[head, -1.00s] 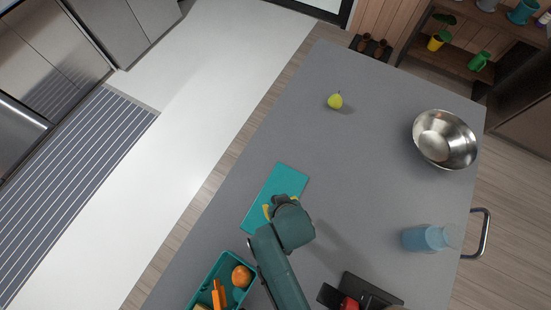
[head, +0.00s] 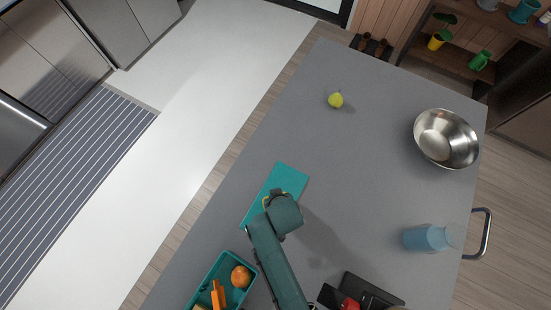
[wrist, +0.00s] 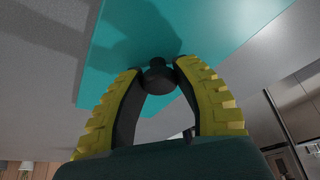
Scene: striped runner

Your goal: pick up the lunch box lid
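The teal lunch box lid (head: 288,180) lies flat on the grey counter, with its near part hidden under my arm in the head view. In the wrist view the lid (wrist: 215,35) fills the upper middle, with a dark round knob (wrist: 160,80) on it. My gripper (wrist: 158,72) has yellow-backed fingers with dark pads, which close in on both sides of the knob and appear to touch it. In the head view my gripper (head: 268,200) is over the lid, mostly hidden by the arm. The open teal lunch box (head: 207,272) holds an orange and orange sticks.
A steel bowl (head: 446,138) and a blue translucent bottle (head: 428,237) are on the right. A dark tray (head: 372,287) with a red item is at the front. The middle is clear.

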